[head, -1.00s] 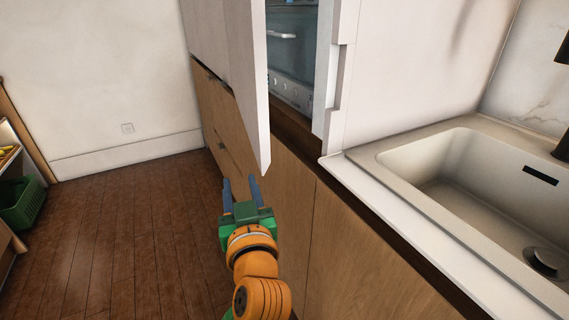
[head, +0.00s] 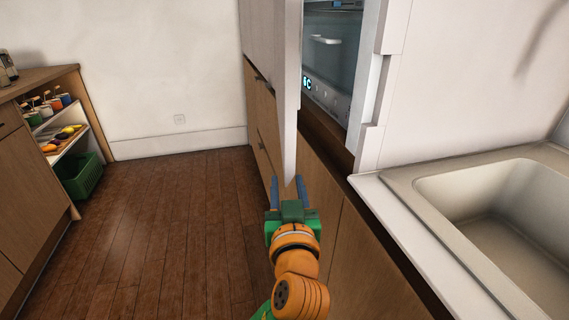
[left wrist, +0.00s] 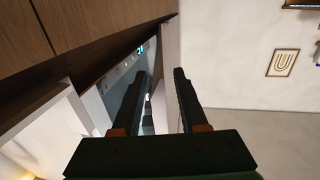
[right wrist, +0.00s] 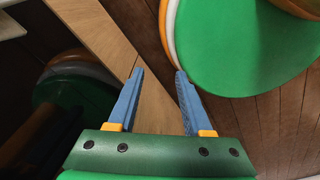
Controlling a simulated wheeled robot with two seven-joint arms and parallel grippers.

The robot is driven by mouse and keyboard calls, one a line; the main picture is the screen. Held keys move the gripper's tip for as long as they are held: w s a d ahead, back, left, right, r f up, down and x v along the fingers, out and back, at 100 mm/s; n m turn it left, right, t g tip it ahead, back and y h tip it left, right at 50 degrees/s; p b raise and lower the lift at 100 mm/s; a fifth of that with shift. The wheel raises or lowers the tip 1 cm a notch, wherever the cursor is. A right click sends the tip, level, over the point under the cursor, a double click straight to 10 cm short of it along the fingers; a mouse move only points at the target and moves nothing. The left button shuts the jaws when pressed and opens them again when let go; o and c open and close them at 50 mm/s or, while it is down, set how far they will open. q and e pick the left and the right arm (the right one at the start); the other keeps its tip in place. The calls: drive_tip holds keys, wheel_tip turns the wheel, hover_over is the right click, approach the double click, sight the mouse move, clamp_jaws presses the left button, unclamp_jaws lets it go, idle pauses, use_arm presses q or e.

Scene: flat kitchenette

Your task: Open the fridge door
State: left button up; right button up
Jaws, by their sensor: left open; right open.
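The fridge door (head: 289,100) is a white panel standing ajar in the head view. The lit fridge interior (head: 331,55) shows to its right, behind a gap. My left gripper (head: 288,182) is open at the door's lower corner, with the fingers pointing up toward it. In the left wrist view, the door's edge (left wrist: 169,45) shows between and beyond the two dark fingers (left wrist: 161,73); I cannot tell whether they touch it. My right gripper (right wrist: 160,73) is open and empty in the right wrist view, low over wood surfaces, and is outside the head view.
A sink (head: 500,220) in a white counter is at the right. Wooden cabinet fronts (head: 335,215) run below the fridge. A wooden shelf unit (head: 40,110) with a green crate (head: 82,177) stands at the left. The brown wood floor (head: 170,230) between is clear.

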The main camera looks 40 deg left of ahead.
use_arm(q)
drive_tip(key=x, duration=0.6)
drive_tip(key=shift+w, duration=0.15)
clamp_jaws()
idle(1.1)
